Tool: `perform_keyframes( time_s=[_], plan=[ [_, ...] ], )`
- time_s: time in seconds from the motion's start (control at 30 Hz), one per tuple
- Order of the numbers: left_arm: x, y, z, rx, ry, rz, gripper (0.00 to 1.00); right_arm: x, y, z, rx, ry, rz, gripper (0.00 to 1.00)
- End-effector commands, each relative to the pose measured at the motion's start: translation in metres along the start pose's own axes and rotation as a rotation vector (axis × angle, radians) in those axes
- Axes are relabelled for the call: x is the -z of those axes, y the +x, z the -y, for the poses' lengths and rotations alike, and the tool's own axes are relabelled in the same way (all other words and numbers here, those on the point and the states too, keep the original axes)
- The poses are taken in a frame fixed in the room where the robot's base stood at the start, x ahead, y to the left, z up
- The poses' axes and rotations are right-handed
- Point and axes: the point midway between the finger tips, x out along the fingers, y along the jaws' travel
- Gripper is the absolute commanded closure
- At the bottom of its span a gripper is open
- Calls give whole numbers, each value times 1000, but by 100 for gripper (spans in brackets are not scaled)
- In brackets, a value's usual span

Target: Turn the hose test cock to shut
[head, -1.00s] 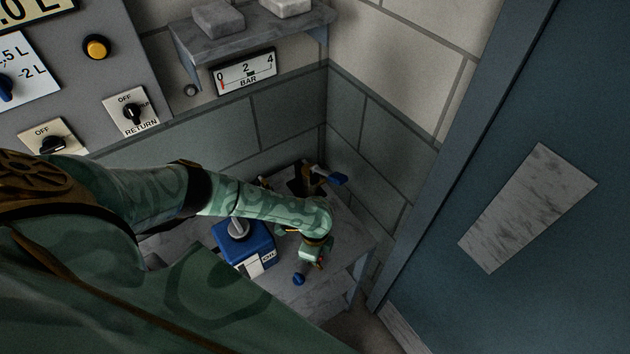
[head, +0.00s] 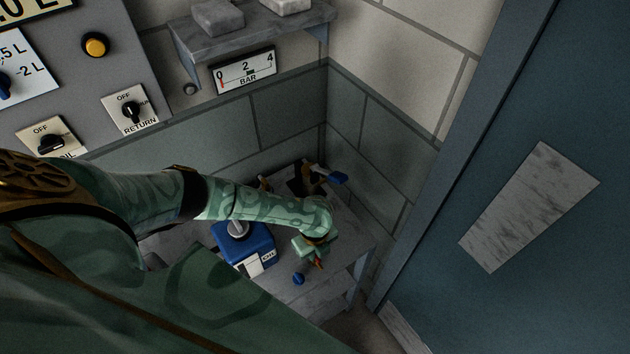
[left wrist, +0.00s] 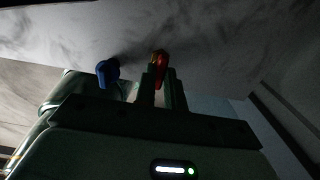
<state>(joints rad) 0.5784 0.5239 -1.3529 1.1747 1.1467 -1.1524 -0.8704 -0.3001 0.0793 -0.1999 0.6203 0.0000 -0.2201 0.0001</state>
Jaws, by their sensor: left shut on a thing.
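My left gripper (head: 314,255) reaches down over the grey bench and is shut on a small red handle (head: 320,265). The red handle also shows at the fingertips in the left wrist view (left wrist: 158,62). I take it for the handle of the hose test cock; the cock's body is hidden, and I cannot read its position. A round blue knob (head: 299,279) is just in front of the gripper, apart from it; a blue knob also shows left of the fingers in the left wrist view (left wrist: 107,72). My right gripper is not in view.
A blue box with a grey top knob (head: 240,247) stands left of the gripper on the bench (head: 305,298). A blue-handled brass valve (head: 338,178) is behind, near the wall corner. A blue door (head: 530,120) is at right. A gauge (head: 244,70) hangs under a shelf.

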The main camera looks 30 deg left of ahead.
Motion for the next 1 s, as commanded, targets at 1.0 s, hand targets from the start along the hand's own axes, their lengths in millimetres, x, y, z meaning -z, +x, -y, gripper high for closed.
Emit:
perform_keyframes(
  time_s=[1.0],
  plan=[
    [0, -23, 0, 1, 12, -1, 67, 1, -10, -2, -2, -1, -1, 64]
  ],
)
